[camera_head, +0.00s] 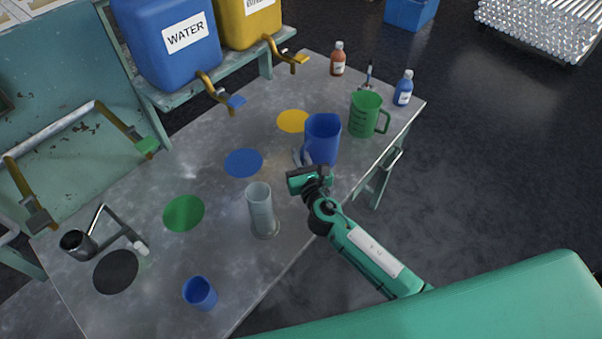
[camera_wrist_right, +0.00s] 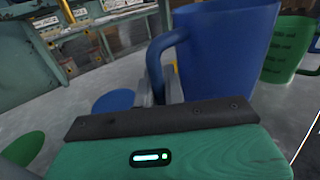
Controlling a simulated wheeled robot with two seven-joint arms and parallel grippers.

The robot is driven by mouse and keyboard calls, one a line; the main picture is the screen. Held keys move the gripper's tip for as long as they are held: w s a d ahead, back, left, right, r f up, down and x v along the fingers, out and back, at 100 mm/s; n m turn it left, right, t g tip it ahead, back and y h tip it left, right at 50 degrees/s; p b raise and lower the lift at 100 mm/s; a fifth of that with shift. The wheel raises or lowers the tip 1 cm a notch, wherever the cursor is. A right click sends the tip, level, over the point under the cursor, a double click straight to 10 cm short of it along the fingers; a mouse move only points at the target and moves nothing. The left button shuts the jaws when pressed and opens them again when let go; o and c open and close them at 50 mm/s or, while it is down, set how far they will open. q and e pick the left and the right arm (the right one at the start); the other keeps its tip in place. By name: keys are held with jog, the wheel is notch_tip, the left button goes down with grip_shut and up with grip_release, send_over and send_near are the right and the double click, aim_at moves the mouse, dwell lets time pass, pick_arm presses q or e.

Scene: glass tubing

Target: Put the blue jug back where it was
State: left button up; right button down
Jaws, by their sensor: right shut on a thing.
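The blue jug (camera_head: 323,135) is near the right edge of the table, just left of the green jug. In the right wrist view the blue jug (camera_wrist_right: 228,50) fills the upper middle, with its handle toward my fingers. My right gripper (camera_head: 300,157) reaches in from the lower right and is shut on the jug's handle; its fingers also show in the right wrist view (camera_wrist_right: 164,88). The jug is upright; I cannot tell whether its base touches the table. A blue disc (camera_head: 243,162) lies flat to the jug's left. My left gripper is not in view.
The green jug (camera_head: 365,114) stands close to the right. A clear cylinder (camera_head: 261,211) stands left of my right gripper, and a small blue cup (camera_head: 200,293) is at the front. Yellow (camera_head: 293,121), green (camera_head: 184,213) and black (camera_head: 116,271) discs lie on the table. Bottles stand at the far end.

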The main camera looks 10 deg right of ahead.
jog(key=shift+f+b, duration=0.95)
jog(key=shift+f, duration=2.15)
jog(key=c, duration=1.9)
grip_release()
jog(key=shift+f, duration=0.15)
jog(key=o, duration=0.4)
jog(key=shift+s, duration=0.2)
jog(key=s, duration=0.3)
jog(key=s+b, duration=0.1)
jog(key=s, duration=0.6)
jog(key=shift+s+d+b, duration=0.2)
jog(key=shift+d+b, duration=0.1)
jog(key=shift+d, duration=0.1)
jog(key=shift+s, duration=0.65)
